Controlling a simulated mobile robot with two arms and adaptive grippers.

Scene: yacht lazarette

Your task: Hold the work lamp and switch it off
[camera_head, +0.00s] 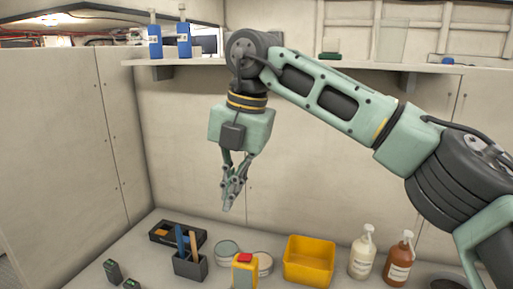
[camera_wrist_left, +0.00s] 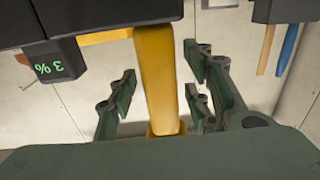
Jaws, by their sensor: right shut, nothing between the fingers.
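The work lamp (camera_head: 245,272) stands at the bottom edge of the head view, yellow with a red piece on top; its lower part is cut off. In the left wrist view, which is upside down, a yellow upright bar (camera_wrist_left: 157,75), apparently the lamp's grip, runs between the fingers of my left gripper (camera_wrist_left: 160,85). Narrow gaps show beside it, and the fingers look open around it. A black block with a green "3 %" display (camera_wrist_left: 56,68) is beside the bar. My right gripper (camera_head: 229,207) is shut and empty, pointing down above the counter. My left gripper is outside the head view.
A tool holder (camera_head: 189,267) with blue and brown handles stands left of the lamp. A yellow bin (camera_head: 309,263), round tins (camera_head: 228,248), a white bottle (camera_head: 362,256) and a brown bottle (camera_head: 398,262) are nearby. A shelf (camera_head: 205,61) runs along the back wall.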

